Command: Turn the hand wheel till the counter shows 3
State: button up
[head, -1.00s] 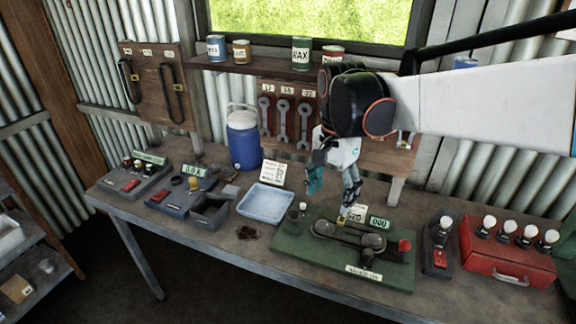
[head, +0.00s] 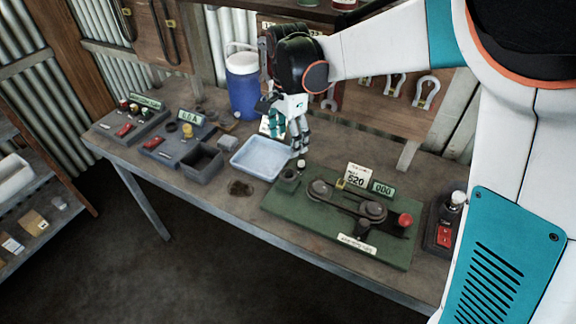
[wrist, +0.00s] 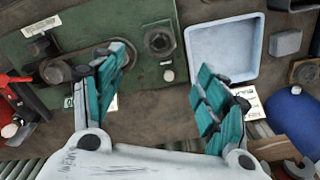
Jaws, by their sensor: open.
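The green board (head: 285,212) carries two dark round wheels, a left one (head: 320,190) and a right one (head: 371,211), joined by a belt or bar. A red knob (head: 405,220) stands at its right end. I cannot tell for certain which part is the hand wheel. The small counter (head: 382,188) behind the right wheel appears to read 000. My gripper (head: 298,146) is open and empty, above the table beyond the board's left end. In the wrist view my gripper (wrist: 163,98) points down, fingers wide apart; the left finger partly covers the board (wrist: 135,35).
A pale blue tray (head: 235,166) lies left of the board, close to my gripper. A blue jug (head: 242,88) stands behind it. A 520 card (head: 356,176) stands beside the counter. A box with a red switch (head: 444,236) is at right.

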aim_at(288, 173)
notch_tip(288, 173, down, 12)
jog(key=b, duration=0.2)
jog(key=shift+f+b, duration=0.25)
jog(key=shift+b, duration=0.15)
jog(key=c, duration=1.1)
